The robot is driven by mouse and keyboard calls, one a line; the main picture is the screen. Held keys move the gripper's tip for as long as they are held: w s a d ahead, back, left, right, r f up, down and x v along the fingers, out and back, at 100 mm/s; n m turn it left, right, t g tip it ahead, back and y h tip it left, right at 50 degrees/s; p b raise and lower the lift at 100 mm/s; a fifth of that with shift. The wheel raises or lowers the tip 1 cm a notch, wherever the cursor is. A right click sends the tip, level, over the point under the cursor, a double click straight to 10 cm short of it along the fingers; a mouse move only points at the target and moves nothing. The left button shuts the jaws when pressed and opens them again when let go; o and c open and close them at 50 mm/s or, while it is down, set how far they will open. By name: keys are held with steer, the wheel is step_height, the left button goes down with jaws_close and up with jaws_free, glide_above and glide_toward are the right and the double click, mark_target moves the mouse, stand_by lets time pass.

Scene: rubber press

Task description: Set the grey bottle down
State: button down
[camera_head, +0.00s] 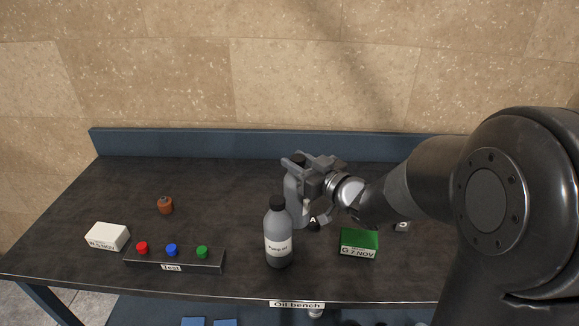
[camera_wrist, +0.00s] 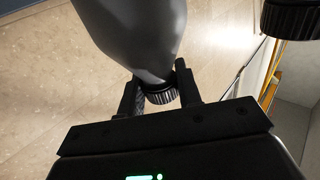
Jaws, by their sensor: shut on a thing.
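My gripper (camera_head: 300,162) is shut on the neck of a light grey bottle (camera_head: 291,190), just under its black cap. The bottle hangs upright over the bench and its lower part is partly hidden behind a second bottle (camera_head: 279,245), so I cannot tell whether its base touches the bench. In the wrist view the grey bottle (camera_wrist: 140,30) sits between my two fingers (camera_wrist: 159,88), its ribbed cap (camera_wrist: 160,95) showing. The second bottle is darker grey with a white label and black cap, standing in front; its cap (camera_wrist: 292,18) shows at the wrist view's top right.
The dark bench (camera_head: 225,190) has clear room at left and back. A black box with red, blue and green buttons (camera_head: 175,258), a white box (camera_head: 107,237), a brown pot (camera_head: 165,205) and a green box (camera_head: 359,242) stand on it. Small dark weights lie near the gripper.

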steer(key=s+d+r, duration=0.2)
steer(key=d+r, duration=0.4)
steer(key=d, duration=0.3)
steer(key=w+a, duration=0.4)
steer(key=a, duration=0.5)
steer(key=w+a, duration=0.3)
steer(key=a, duration=0.7)
steer(key=w+a, duration=0.4)
steer(key=a, duration=0.5)
steer(key=s+a+f, duration=0.1)
steer(key=a+f, duration=1)
steer(key=a, duration=0.1)
steer(key=shift+s, duration=0.2)
steer(key=c, duration=1)
jaws_free()
steer(key=shift+f, duration=0.2)
steer(key=shift+c, duration=0.2)
